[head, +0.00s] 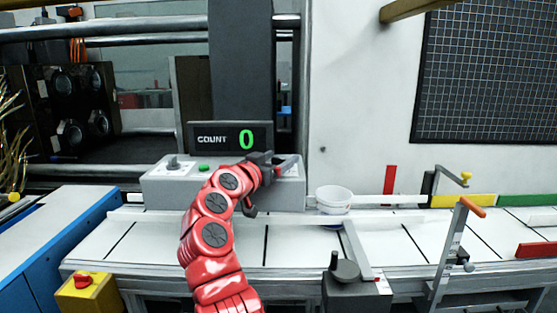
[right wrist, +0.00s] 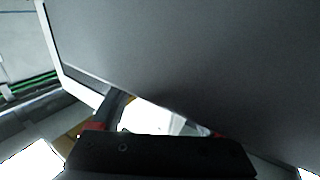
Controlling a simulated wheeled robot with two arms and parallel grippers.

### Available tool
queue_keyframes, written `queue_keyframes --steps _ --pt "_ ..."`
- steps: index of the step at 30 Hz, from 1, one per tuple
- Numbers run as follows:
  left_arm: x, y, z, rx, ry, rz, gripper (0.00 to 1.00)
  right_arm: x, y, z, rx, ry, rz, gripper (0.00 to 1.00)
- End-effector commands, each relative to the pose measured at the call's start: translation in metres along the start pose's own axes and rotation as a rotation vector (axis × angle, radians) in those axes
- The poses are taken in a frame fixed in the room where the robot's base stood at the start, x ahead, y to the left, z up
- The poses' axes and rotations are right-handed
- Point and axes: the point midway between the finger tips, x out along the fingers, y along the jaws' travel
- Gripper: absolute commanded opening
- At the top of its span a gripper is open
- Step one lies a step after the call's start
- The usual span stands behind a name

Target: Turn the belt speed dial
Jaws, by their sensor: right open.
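A light grey control box (head: 155,188) stands behind the belt. A dark knob (head: 173,163) sits on its left top and a green button (head: 204,168) is beside it. I cannot tell whether this knob is the belt speed dial; nothing readable labels it. My right gripper (head: 268,178) is open and empty at the right part of the box, over its front. It hides part of the box top there. In the right wrist view a large dark grey surface (right wrist: 200,60) fills most of the picture, and the open fingers (right wrist: 160,122) are partly hidden by it. My left gripper is not in view.
A counter display (head: 220,139) reading 0 stands behind the box. A white tub (head: 334,197) stands right of the box. The white belt (head: 150,243) runs in front. A black crank knob (head: 345,269) and orange-handled lever (head: 471,206) rise at the front right.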

Motion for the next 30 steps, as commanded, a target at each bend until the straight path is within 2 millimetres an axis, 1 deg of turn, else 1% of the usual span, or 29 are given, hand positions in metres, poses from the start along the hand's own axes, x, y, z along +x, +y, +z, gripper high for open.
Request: queue_keyframes --steps 5,8,11,21,24,27,30 --pt "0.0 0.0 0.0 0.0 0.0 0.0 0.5 -0.004 -0.001 0.0 -0.001 0.001 -0.001 0.78" --pt "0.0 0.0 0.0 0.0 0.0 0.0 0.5 -0.014 -0.001 -0.001 0.001 0.004 -0.001 0.78" --pt "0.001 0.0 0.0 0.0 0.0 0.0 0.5 -0.031 -0.001 0.0 0.003 0.0 -0.002 0.78" --pt "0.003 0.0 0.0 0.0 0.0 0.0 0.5 -0.121 -0.001 0.001 0.001 -0.001 -0.004 0.78" --pt "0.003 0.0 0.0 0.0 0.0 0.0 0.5 -0.143 -0.001 0.0 0.001 0.0 -0.004 0.78" --pt "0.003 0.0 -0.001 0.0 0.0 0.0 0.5 -0.159 -0.002 0.0 -0.001 0.001 -0.004 0.78" --pt "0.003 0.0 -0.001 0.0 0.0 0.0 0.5 -0.169 -0.001 0.0 -0.001 0.0 -0.002 0.78"
